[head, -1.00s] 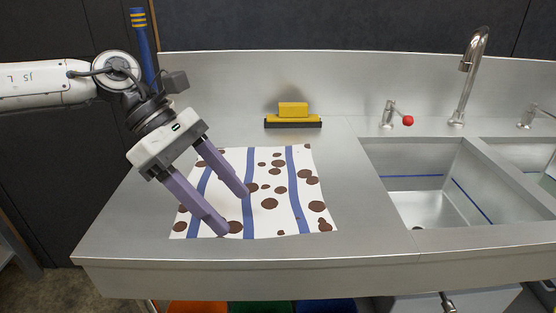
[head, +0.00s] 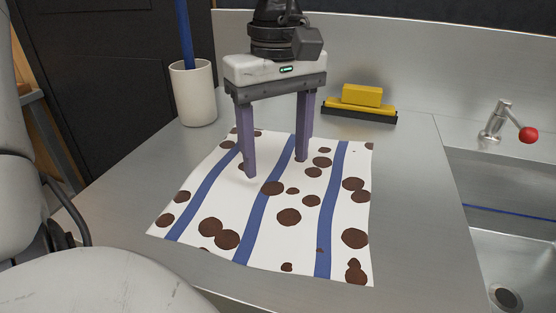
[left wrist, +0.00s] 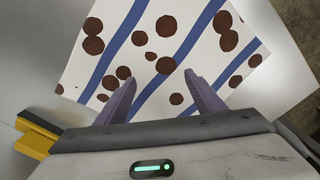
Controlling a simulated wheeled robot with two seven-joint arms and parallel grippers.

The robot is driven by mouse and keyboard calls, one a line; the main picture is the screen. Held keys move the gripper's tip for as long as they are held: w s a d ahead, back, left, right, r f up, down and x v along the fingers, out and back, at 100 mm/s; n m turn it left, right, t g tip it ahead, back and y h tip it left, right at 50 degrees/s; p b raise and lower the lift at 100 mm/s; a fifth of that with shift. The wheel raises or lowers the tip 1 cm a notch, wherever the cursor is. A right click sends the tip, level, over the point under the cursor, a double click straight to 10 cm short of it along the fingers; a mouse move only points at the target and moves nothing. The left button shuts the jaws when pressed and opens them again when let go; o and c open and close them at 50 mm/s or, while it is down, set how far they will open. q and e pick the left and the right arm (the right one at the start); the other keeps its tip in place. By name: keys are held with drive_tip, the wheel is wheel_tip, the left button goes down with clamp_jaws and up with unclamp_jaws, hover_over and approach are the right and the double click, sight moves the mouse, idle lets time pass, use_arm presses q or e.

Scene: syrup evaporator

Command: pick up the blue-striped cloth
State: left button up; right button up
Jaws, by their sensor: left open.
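The blue-striped cloth (head: 262,241) lies flat on the steel counter. It is white with blue stripes and several brown round spots. My left gripper (head: 276,168) points down over the far part of the cloth, its two purple fingers apart with nothing between them. The fingertips are at or just above the cloth; I cannot tell if they touch. The left wrist view shows the cloth (left wrist: 201,54) beyond the open fingers of the left gripper (left wrist: 158,95). My right gripper is not in view.
A white cup (head: 193,94) with a blue handle stands behind left. A sink (head: 515,245) and a red-knobbed tap (head: 527,135) are at right. The counter (head: 415,220) is clear beside the cloth.

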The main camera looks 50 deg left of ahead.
sight(277, 183)
use_arm(q)
drive_tip(key=shift+f, duration=0.8)
drive_tip(key=shift+f+b, duration=0.35)
drive_tip(key=shift+b, duration=0.05)
drive_tip(key=shift+f, duration=0.4)
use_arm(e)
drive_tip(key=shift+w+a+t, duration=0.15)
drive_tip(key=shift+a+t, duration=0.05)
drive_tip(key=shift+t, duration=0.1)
